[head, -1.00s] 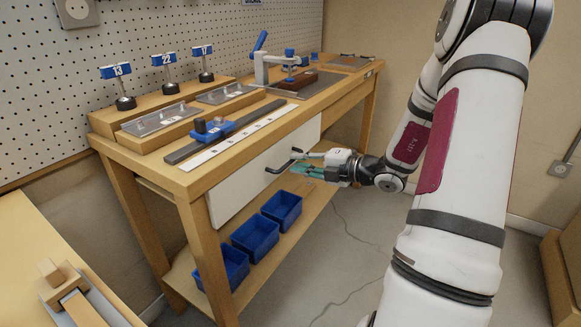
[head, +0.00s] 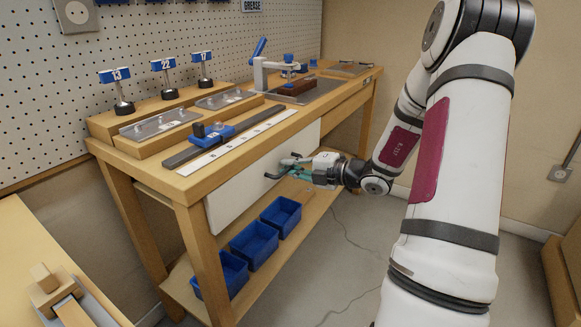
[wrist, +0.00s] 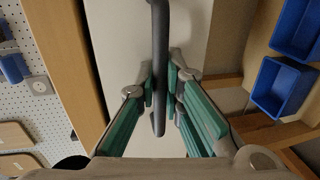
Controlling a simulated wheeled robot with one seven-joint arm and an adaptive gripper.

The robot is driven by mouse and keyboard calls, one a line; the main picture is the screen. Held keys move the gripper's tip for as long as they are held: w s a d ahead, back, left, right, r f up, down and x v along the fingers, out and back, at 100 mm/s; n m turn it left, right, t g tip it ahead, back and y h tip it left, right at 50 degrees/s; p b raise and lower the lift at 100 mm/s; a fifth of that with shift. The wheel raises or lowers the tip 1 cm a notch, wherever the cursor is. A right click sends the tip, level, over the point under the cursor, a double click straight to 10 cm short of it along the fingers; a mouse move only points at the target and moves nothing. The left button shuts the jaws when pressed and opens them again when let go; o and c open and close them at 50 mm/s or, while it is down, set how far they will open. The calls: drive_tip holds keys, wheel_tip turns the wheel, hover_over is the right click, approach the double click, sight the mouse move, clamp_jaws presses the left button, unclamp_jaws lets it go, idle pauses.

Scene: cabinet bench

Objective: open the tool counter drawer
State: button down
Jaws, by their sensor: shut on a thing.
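The tool counter drawer has a white front (head: 235,200) under the wooden bench top. It looks closed, flush with the counter. Its dark bar handle (head: 272,176) stands out from the front. In the wrist view the handle (wrist: 160,45) runs down the middle of the picture, between the green-padded fingers. My gripper (head: 294,169) is at the handle, and it also shows in the wrist view (wrist: 161,88). It is shut on the handle, with a finger on each side. The fingers partly hide the handle in the head view.
Blue bins (head: 254,243) stand on the lower shelf (head: 300,211) below the drawer. A ruler, trays and a blue-handled clamp (head: 262,70) are on the bench top. Another bench (head: 40,240) is at lower left. The floor in front is clear.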

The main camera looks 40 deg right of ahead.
drive_tip(key=f+p+v, duration=0.2)
drive_tip(key=p+v, duration=0.5)
drive_tip(key=v, duration=0.6)
drive_tip(key=s+f+p+v, duration=0.1)
drive_tip(key=f+p+v, duration=0.2)
drive_tip(key=p+v, duration=0.4)
drive_tip(key=v, duration=0.6)
drive_tip(key=shift+f, duration=0.3)
drive_tip(key=shift+s+d, duration=0.15)
drive_tip(key=c, duration=2)
unclamp_jaws()
drive_tip(key=shift+o, duration=0.2)
drive_tip(key=v, duration=1.2)
